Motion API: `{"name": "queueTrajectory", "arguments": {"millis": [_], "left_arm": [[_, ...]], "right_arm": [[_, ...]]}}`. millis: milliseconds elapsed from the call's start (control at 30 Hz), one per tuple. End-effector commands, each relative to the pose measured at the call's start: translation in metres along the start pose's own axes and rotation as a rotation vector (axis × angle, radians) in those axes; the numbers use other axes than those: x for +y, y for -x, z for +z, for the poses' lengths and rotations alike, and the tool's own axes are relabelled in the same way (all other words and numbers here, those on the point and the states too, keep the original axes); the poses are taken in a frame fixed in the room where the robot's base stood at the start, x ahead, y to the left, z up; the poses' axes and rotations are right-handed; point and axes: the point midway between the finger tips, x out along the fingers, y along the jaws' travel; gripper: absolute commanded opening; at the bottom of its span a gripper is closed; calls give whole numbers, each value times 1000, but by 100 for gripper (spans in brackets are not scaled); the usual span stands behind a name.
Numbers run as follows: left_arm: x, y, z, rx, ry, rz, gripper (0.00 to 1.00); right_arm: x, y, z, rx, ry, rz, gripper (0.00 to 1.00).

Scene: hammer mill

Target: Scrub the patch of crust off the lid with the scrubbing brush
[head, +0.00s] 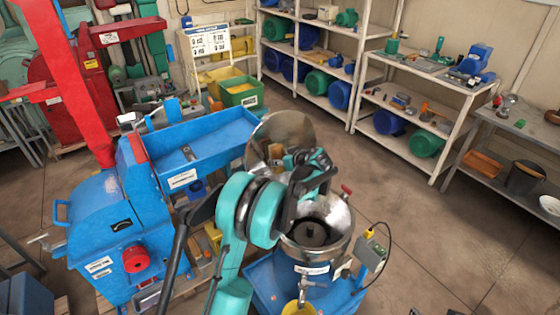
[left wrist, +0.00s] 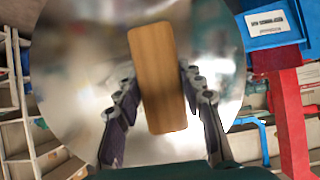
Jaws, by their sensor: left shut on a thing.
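The lid (head: 283,126) is a round, shiny metal disc standing raised at the back of the open metal bowl (head: 318,232). It fills much of the left wrist view (left wrist: 85,60). My left gripper (head: 287,160) is in front of the lid, shut on the scrubbing brush (head: 275,151). In the left wrist view the brush (left wrist: 157,75) shows as a plain tan wooden block between the two fingers, with its back toward the camera. Its bristles are hidden, and I cannot tell whether it touches the lid. I cannot make out the crust patch. My right gripper is not in view.
A blue machine with a tray (head: 215,140) stands left of the bowl, and a red frame (head: 70,85) rises behind it. A control box on a post (head: 370,255) stands right of the bowl. Shelves (head: 345,70) line the back. The floor at right is clear.

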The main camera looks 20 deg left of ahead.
Motion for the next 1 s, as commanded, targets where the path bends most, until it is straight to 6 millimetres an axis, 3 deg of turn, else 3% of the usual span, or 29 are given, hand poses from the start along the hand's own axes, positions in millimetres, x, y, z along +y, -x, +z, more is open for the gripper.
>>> {"name": "queueTrajectory", "arguments": {"millis": [533, 1000], "left_arm": [[3, -7, -3, 0, 0, 1, 16], [36, -5, -3, 1, 0, 1, 16]], "right_arm": [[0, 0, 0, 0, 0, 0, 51], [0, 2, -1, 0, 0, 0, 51]]}}
